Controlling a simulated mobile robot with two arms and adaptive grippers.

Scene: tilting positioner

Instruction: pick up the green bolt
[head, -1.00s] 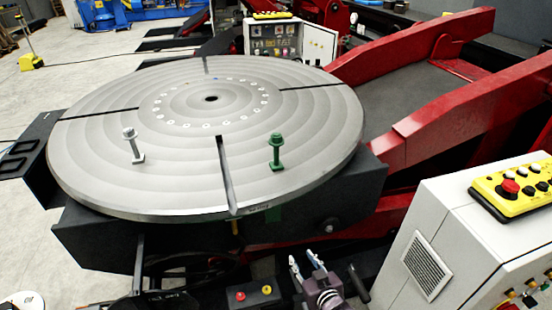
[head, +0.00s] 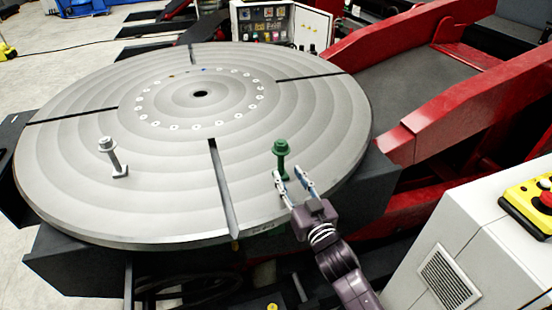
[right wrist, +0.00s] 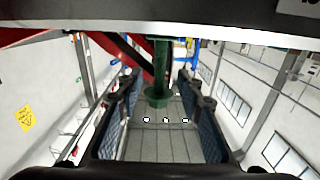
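The green bolt (head: 281,160) stands upright on the round grey turntable (head: 80,185), near its front right edge. My right gripper (head: 291,179) is at the front rim, just in front of the bolt, with its two fingers apart and nothing held. In the right wrist view the picture is upside down: the green bolt (right wrist: 158,80) hangs from the top, centred in the gap between the two open fingers. Whether the fingertips reach beside its shank is unclear. My left gripper is not in view.
A grey bolt (head: 112,157) stands at the turntable's left. A slot (head: 222,185) runs between the bolts. Red tilting arms (head: 430,115) rise at the right, and a white control cabinet (head: 470,240) stands front right. The surface around the green bolt is clear.

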